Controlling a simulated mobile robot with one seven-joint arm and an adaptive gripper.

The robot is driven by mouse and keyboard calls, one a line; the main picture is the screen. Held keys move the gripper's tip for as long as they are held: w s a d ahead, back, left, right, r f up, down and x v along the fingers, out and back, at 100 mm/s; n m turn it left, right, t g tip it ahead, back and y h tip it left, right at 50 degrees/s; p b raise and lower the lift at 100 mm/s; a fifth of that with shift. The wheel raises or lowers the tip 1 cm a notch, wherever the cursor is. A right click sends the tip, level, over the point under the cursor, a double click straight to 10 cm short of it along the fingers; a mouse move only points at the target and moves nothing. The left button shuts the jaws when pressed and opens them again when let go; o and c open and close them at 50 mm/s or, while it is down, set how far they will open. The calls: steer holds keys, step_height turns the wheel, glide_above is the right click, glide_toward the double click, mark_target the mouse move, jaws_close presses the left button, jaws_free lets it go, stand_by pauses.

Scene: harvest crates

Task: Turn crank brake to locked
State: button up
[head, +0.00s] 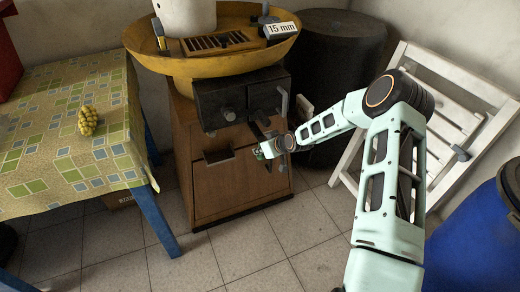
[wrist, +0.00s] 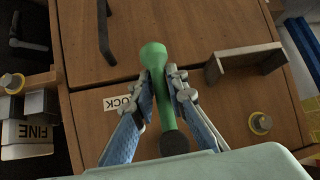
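A green lever (wrist: 160,85) with a rounded knob end and a dark round end stands out against a brown wooden cabinet front; I take it to be the crank brake. My gripper (wrist: 162,82) has its two blue-padded fingers closed on either side of the lever, seemingly touching it. A white label (wrist: 122,103) ending in "OCK" lies left of the lever, partly hidden by the left finger. In the head view, my gripper (head: 266,149) is at the cabinet front, below the dark box; the lever is mostly hidden there.
The cabinet (head: 225,180) carries a yellow basin (head: 180,66) and a dark box (head: 222,101). In the wrist view, a dark bracket (wrist: 246,57) is right of the lever and a "FINE" block (wrist: 27,133) left. A patterned table (head: 60,150) and white slatted chair (head: 402,53) flank the cabinet.

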steer(key=o, duration=0.4)
steer(key=shift+s+d+f, duration=0.1)
steer(key=shift+s+f, duration=0.3)
steer(key=shift+f, duration=0.15)
steer(key=shift+c, duration=0.2)
steer(key=shift+w+r, duration=0.15)
steer(key=shift+r, duration=0.15)
steer(key=shift+r, duration=0.2)
steer(key=v, duration=1.1)
steer(key=shift+s+d, duration=0.2)
steer(key=shift+s, duration=0.15)
